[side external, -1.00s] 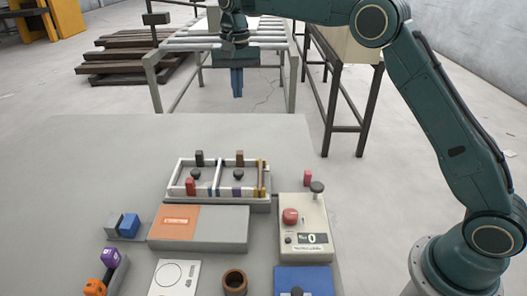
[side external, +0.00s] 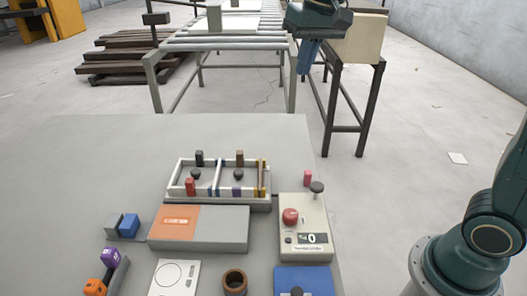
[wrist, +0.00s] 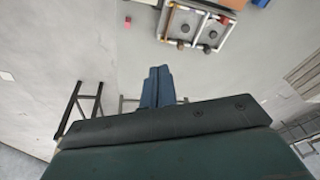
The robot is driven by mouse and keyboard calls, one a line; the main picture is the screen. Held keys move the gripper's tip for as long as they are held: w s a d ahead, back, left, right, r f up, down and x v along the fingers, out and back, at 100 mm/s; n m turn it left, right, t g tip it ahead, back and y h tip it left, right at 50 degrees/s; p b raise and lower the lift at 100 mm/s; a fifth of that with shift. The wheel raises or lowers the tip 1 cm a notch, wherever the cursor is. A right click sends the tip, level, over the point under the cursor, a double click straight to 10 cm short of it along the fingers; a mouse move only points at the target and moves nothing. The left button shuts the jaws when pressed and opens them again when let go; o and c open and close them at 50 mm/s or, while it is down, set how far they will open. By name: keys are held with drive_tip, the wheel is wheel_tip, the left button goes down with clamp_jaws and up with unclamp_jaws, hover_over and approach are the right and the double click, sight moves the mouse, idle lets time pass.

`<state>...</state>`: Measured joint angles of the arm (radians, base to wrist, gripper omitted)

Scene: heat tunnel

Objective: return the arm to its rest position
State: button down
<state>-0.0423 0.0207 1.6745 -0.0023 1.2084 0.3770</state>
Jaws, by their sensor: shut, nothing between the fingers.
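My gripper (side external: 308,56) hangs high at the top of the side view, beyond the far right corner of the work table, in front of the beige box on the dark stand. Its blue fingers point down. In the wrist view the fingers (wrist: 158,86) lie together, shut and empty. Most of my arm is out of the side view; only the base and a lower part show at the right edge.
The grey table (side external: 90,160) holds a white divided tray (side external: 218,192), a grey and orange block (side external: 220,228), a control box with a red button (side external: 305,240), a brown cup (side external: 234,281) and a blue pad (side external: 305,279). A roller conveyor (side external: 225,45) stands behind. The floor at right is open.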

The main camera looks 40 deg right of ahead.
drive_tip(key=s+d+f+n+t, duration=0.1)
drive_tip(key=s+f, duration=0.3)
drive_tip(key=s, duration=0.7)
drive_tip(key=s+f+n+t, duration=0.1)
drive_tip(key=s+f+n, duration=0.1)
drive_tip(key=s, duration=0.9)
drive_tip(key=shift+d+f+n+t, duration=0.35)
drive_tip(key=shift+f+n+t, duration=0.05)
drive_tip(key=shift+f, duration=0.45)
